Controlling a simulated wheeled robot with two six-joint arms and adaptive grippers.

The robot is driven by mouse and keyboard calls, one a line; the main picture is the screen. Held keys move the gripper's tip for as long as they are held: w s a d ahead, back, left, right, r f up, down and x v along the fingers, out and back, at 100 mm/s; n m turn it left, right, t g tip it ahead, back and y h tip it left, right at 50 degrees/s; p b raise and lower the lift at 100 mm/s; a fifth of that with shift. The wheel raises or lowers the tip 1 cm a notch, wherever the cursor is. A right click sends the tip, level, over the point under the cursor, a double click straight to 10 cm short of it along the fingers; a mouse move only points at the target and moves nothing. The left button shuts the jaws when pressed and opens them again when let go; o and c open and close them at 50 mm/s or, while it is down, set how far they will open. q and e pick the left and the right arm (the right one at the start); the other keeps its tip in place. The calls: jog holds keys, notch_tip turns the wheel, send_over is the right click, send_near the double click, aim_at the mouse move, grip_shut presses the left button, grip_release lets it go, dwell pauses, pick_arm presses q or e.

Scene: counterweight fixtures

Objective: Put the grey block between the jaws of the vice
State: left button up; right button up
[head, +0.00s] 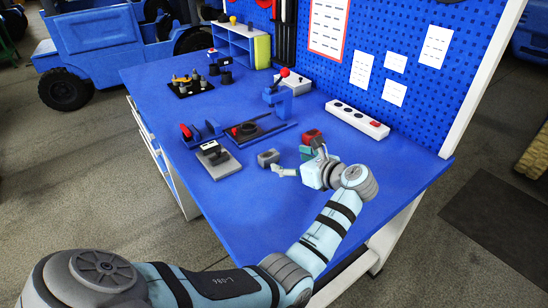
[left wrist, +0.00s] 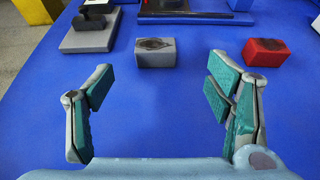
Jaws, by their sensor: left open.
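The grey block (head: 268,157) sits on the blue table, and it also shows in the left wrist view (left wrist: 155,52), with a dark patch on its top. My left gripper (head: 295,162) is open and empty. In the left wrist view its green-padded fingers (left wrist: 160,88) stand wide apart, and the block lies beyond the gap between them, untouched. A red block (head: 312,136) stands nearby, to the right of the grey block in the left wrist view (left wrist: 265,52). A blue fixture with a red part (head: 188,132) may be the vice; its jaws are too small to make out clearly.
A grey plate with a black piece (head: 217,160) lies left of the grey block. A blue upright with a red-knobbed lever (head: 281,98) and a white power strip (head: 357,119) stand farther back. The table's near part is clear.

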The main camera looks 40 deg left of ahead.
aim_at(269, 154)
pick_arm(q)
jog(key=x, duration=0.1)
jog(key=b+x, duration=0.1)
jog(key=x, duration=0.2)
jog(key=shift+s+a+f, duration=0.2)
jog(key=shift+s+a, duration=0.05)
jog(key=shift+a, duration=0.1)
jog(key=b+x, duration=0.2)
jog(key=x, duration=0.3)
jog(key=shift+w+a+f+b, duration=0.15)
jog(key=shift+f+b, duration=0.05)
jog(key=shift+b, duration=0.2)
jog(key=shift+a, duration=0.4)
pick_arm(e)
notch_tip(269, 154, down, 4)
pick_arm(q)
jog(key=shift+w, duration=0.1)
jog(key=shift+c, duration=1.4)
jog(key=c, duration=1.1)
jog(key=shift+r, duration=0.15)
jog(key=shift+c, duration=0.2)
notch_tip(269, 154, up, 9)
jog(key=p, duration=0.4)
jog(key=shift+r, duration=0.45)
pick_arm(e)
jog(key=r, duration=0.3)
jog(key=shift+s+a+r, duration=0.15)
jog(key=shift+s+r, duration=0.15)
jog(key=shift+r, duration=0.1)
